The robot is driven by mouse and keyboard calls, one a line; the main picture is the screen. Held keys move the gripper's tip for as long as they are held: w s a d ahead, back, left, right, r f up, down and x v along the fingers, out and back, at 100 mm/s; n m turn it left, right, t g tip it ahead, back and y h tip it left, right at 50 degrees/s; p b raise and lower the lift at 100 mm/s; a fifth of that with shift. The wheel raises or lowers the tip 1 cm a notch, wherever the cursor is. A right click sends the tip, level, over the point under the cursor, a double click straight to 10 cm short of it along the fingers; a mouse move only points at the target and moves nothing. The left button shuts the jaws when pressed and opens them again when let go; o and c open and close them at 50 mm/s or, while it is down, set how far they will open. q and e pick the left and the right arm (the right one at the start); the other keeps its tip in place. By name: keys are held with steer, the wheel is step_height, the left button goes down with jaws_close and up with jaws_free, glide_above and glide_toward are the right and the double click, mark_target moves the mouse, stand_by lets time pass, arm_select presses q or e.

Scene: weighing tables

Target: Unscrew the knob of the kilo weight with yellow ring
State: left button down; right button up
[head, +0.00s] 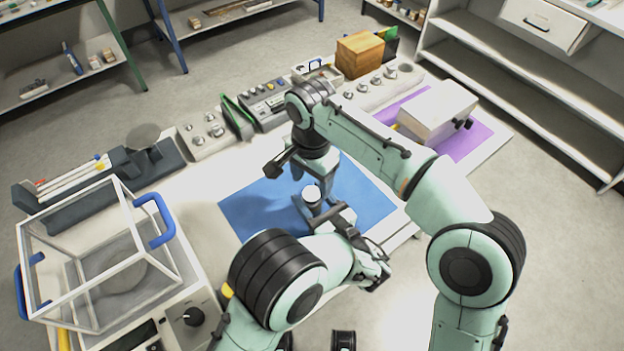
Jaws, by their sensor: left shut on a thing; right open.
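A small weight with a pale, shiny round top (312,193) stands on the blue mat (255,205). Its lower body is mostly hidden, and no yellow ring can be made out on it. My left gripper (320,211) reaches in from the front and is shut around the weight's body. My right gripper (311,176) points down from above, open, with its fingers just over the weight's top. I cannot tell whether the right fingers touch the knob.
A glass-walled balance (100,250) with blue handles stands at front left. Weight trays (208,135), a control box (265,105) and a wooden box (360,55) line the back. A white box (437,110) sits on a purple mat (475,140) at right.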

mark_target(312, 193)
step_height(312, 193, up, 2)
steer(key=shift+a+m, duration=0.15)
steer(key=shift+m, duration=0.85)
steer(key=shift+r+m, duration=0.45)
steer(key=shift+m, duration=0.05)
steer(key=shift+f, duration=3.85)
steer(key=c, duration=1.1)
steer(key=shift+o, duration=0.2)
steer(key=shift+n, duration=1.6)
steer(key=shift+r, duration=0.1)
